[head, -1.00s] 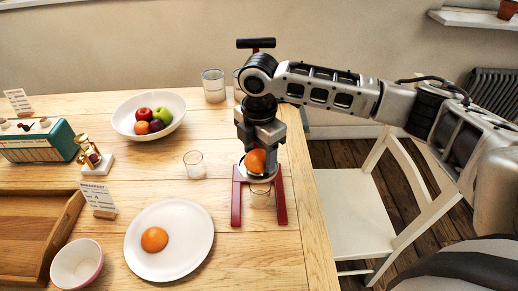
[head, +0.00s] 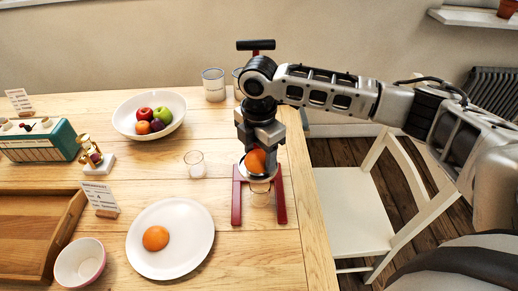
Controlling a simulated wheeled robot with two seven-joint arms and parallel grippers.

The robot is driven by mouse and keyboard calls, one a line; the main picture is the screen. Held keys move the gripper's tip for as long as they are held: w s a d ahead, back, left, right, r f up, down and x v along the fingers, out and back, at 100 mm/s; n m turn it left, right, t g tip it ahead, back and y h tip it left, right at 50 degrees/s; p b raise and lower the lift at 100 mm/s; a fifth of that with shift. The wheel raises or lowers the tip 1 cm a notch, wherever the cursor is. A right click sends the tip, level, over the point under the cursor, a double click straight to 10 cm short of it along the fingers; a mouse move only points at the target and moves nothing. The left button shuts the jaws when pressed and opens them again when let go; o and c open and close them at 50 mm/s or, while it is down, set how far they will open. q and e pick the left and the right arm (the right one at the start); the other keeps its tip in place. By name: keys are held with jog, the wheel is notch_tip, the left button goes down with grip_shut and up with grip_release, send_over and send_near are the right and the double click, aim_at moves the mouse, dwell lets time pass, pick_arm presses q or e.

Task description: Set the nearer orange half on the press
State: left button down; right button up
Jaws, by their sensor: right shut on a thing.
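The press (head: 237,203) has a red frame and a black handle, and stands near the right edge of the table. My right gripper (head: 257,150) is over the press, pointing down, and is shut on an orange half (head: 255,162). The held half is at the press's cup; my gripper partly hides it, and I cannot tell whether it rests there. Another orange half (head: 155,238) lies on the white plate (head: 190,255) at the front. My left gripper is not in view.
A small glass (head: 260,188) stands under the press, and another glass (head: 195,166) to its left. A fruit bowl (head: 124,122), a pink-rimmed bowl (head: 80,262), a wooden tray (head: 25,240) and a green radio (head: 45,142) stand further left. A white chair (head: 345,210) is right of the table.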

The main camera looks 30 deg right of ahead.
aim_at(259, 154)
jog(key=shift+f, duration=0.55)
dwell(0.4)
jog(key=o, duration=0.4)
jog(key=shift+w+r, duration=0.1)
jog(key=shift+r, duration=5.4)
